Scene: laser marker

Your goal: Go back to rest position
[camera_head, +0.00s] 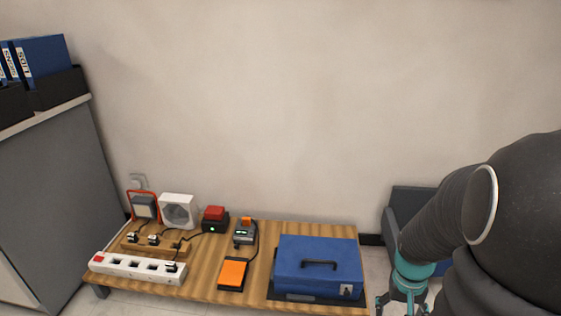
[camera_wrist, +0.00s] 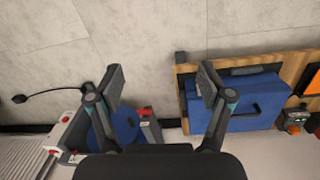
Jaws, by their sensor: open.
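My gripper (camera_wrist: 160,88) is open in the wrist view, its two fingers spread wide with nothing between them. In the head view my gripper (camera_head: 404,302) shows at the lower right, just right of the wooden table (camera_head: 205,285), partly cut off by the bottom edge. My dark arm fills the right side of that view. A blue case (camera_head: 318,262) with a black handle lies on the table's right end. It also shows in the wrist view (camera_wrist: 255,122), partly behind the right finger.
The table also holds a white power strip (camera_head: 137,267), an orange pedal (camera_head: 233,273), a red-topped box (camera_head: 214,219) and a white fan unit (camera_head: 178,210). A grey cabinet (camera_head: 50,180) stands left. A dark grey bin (camera_head: 412,202) stands right, partly behind my arm.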

